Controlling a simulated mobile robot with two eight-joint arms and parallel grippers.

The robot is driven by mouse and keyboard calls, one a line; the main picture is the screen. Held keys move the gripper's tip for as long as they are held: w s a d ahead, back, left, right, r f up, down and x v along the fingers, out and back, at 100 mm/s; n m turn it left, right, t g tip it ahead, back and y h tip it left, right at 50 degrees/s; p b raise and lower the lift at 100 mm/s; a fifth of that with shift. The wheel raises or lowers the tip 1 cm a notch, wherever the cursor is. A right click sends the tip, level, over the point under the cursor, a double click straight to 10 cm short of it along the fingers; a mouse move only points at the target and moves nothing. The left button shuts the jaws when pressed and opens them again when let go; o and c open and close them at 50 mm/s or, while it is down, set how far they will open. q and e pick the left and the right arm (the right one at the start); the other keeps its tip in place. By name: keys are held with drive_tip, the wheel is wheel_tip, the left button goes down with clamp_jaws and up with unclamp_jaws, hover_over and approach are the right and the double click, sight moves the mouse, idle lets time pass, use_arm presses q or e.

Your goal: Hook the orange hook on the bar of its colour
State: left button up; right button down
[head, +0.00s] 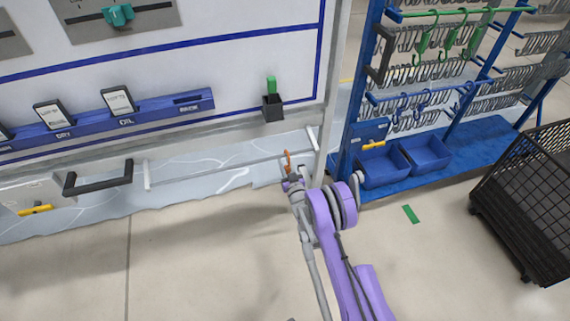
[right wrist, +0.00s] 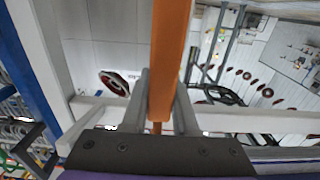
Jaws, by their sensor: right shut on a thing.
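The orange hook (head: 288,157) stands up from my right gripper (head: 291,180), near the middle of the head view. In the right wrist view its orange shaft (right wrist: 172,55) runs between the two fingers of the right gripper (right wrist: 160,105), which is shut on it. The shaft's upper end passes out of that view. A green bar (head: 440,13) with green hooks and a blue bar (head: 415,94) with blue hooks show on the blue rack at the right. I make out no orange bar. My left gripper is not in view.
The blue rack (head: 352,113) stands right of my right gripper, with blue bins (head: 428,167) low on it. A dark wire cart (head: 540,185) is farther right. A white panel (head: 230,72) with a grey rail (head: 225,164) is at left. The floor in front is mostly clear.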

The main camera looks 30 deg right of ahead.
idle(0.3)
drive_tip(key=shift+r+b, duration=0.3)
drive_tip(key=shift+b, duration=0.8)
drive_tip(key=shift+s+a+r+p, duration=0.2)
drive_tip(key=shift+s+r+p, duration=0.1)
drive_tip(key=shift+s+r, duration=0.35)
drive_tip(key=shift+s+a+r+p, duration=0.15)
drive_tip(key=shift+s+r+p, duration=0.25)
drive_tip(key=shift+s, duration=0.5)
drive_tip(key=shift+s+a+r+p, duration=0.25)
drive_tip(key=shift+s+r, duration=0.35)
drive_tip(key=shift+s, duration=0.15)
drive_tip(key=shift+b+v, duration=0.75)
drive_tip(key=shift+v, duration=1.85)
drive_tip(key=shift+d, duration=0.1)
